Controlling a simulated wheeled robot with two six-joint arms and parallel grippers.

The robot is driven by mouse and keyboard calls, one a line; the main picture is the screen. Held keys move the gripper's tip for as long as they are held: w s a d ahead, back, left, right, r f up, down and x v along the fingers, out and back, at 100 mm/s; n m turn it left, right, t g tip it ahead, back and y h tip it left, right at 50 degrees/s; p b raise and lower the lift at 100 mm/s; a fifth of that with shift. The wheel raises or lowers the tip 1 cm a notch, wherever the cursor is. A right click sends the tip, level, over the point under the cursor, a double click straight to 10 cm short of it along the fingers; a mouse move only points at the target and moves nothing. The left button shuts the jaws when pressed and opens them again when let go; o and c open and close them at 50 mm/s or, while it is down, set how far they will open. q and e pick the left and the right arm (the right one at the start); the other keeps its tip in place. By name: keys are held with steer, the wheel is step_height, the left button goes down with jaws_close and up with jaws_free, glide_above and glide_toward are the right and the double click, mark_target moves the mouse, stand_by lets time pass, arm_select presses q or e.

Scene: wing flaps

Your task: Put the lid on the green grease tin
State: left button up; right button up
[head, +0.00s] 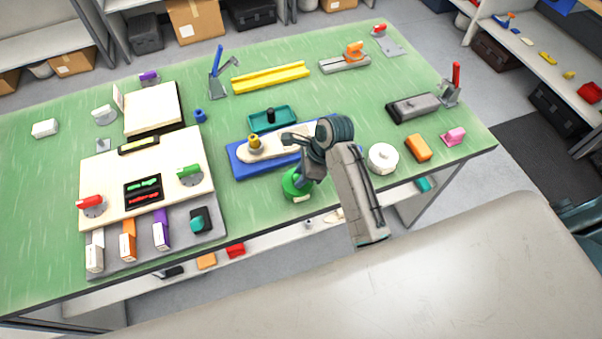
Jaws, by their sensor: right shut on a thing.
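The green grease tin (298,194) stands near the front edge of the green table, just right of the blue tray. My right gripper (303,174) is directly over it, pointing down, and is shut on what looks like the tin's lid. The gripper and wrist hide most of the lid, and I cannot tell whether it touches the tin's rim or is a little apart from it. My left gripper is not in view.
A white round thing with a knob (382,158), an orange block (418,148) and a pink block (454,137) lie to the right. The blue tray (240,168) with a yellow-knobbed part is close on the left. The table's front edge is near.

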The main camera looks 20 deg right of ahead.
steer(key=o, duration=1.5)
steer(key=shift+r, duration=3.5)
jaws_close()
steer(key=shift+f, duration=0.35)
